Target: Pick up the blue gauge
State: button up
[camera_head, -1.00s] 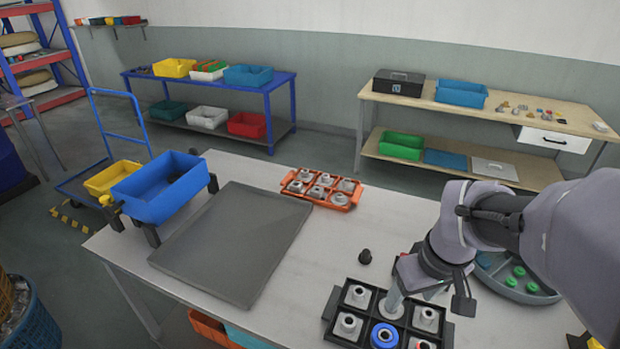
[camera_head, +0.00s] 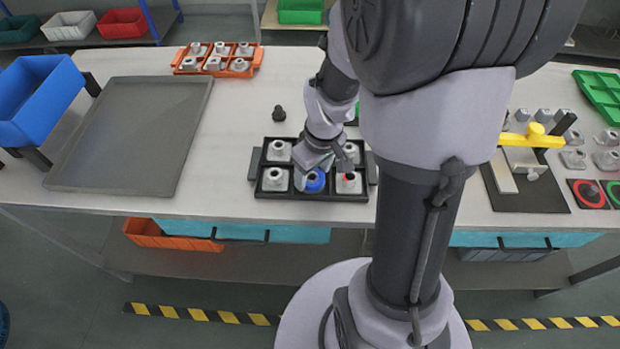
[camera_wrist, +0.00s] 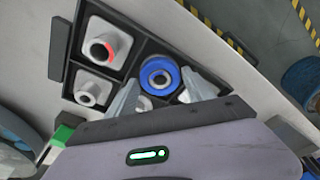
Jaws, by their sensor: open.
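The blue gauge (camera_head: 313,181) is a round blue ring with a pale centre, sitting in the front middle compartment of the black tray (camera_head: 290,142). In the wrist view the blue gauge (camera_wrist: 159,76) lies just beyond and between my two fingertips. My gripper (camera_wrist: 160,90) is open and empty, with one finger on each side of the gauge in that view. I cannot tell its exact height over the tray. In the head view my gripper (camera_head: 317,165) is partly hidden by my wrist, directly over the tray.
A small black part (camera_head: 279,114) stands behind the tray. An orange tray (camera_head: 217,58) stands further back, and a grey sheet tray (camera_head: 130,135) lies left.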

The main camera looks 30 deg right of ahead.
jog(key=shift+w+f, duration=0.1)
jog(key=shift+f, duration=0.35)
jog(key=shift+r, duration=0.15)
jog(key=shift+c, duration=0.9)
jog(key=c, duration=1.1)
jog(key=shift+c, duration=0.2)
